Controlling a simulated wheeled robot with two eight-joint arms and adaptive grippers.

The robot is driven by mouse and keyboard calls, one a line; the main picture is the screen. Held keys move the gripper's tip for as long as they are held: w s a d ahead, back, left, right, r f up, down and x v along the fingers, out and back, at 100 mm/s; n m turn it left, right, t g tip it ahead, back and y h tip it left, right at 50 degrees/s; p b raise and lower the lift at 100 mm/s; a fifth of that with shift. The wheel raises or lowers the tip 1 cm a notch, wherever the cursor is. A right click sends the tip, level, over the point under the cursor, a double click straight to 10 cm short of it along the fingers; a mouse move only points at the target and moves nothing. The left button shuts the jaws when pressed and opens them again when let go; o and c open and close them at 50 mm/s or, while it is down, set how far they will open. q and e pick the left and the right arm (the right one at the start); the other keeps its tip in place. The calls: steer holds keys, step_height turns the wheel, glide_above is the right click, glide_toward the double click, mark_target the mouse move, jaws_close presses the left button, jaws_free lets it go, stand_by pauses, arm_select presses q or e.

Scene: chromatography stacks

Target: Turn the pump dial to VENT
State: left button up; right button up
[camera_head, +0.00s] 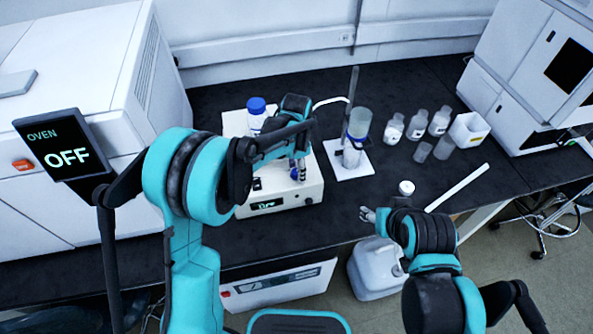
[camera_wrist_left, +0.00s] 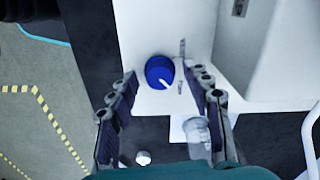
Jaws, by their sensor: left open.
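The pump (camera_head: 310,190) is a white box on the black bench, with a small lit display on its front that is hard to read. Its blue dial (camera_wrist_left: 160,72) has a white pointer line aimed to the lower right in the left wrist view. Small labels beside the dial are too blurred to read. My left gripper (camera_head: 298,172) is at the pump's front, partly covering the dial in the head view. In the left wrist view its open fingers (camera_wrist_left: 163,82) lie either side of the dial, apart from it. My right gripper (camera_head: 368,214) is near the bench's front edge, away from the pump.
A blue-capped bottle (camera_head: 257,108) stands on the pump. To its right are a stand with a glass vessel (camera_head: 358,124) and several small bottles (camera_head: 418,125). An oven display (camera_head: 58,145) reads OFF at left. A white jug (camera_head: 374,268) sits below the bench front.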

arm_select(q)
steer(key=shift+f, duration=0.1)
jaws_close()
steer(key=shift+n, duration=0.4)
steer(key=n, duration=0.3)
steer(key=shift+n, duration=0.4)
steer(key=n, duration=0.4)
steer(key=shift+n, duration=0.3)
steer(key=n, duration=0.8)
steer(key=shift+n, duration=0.3)
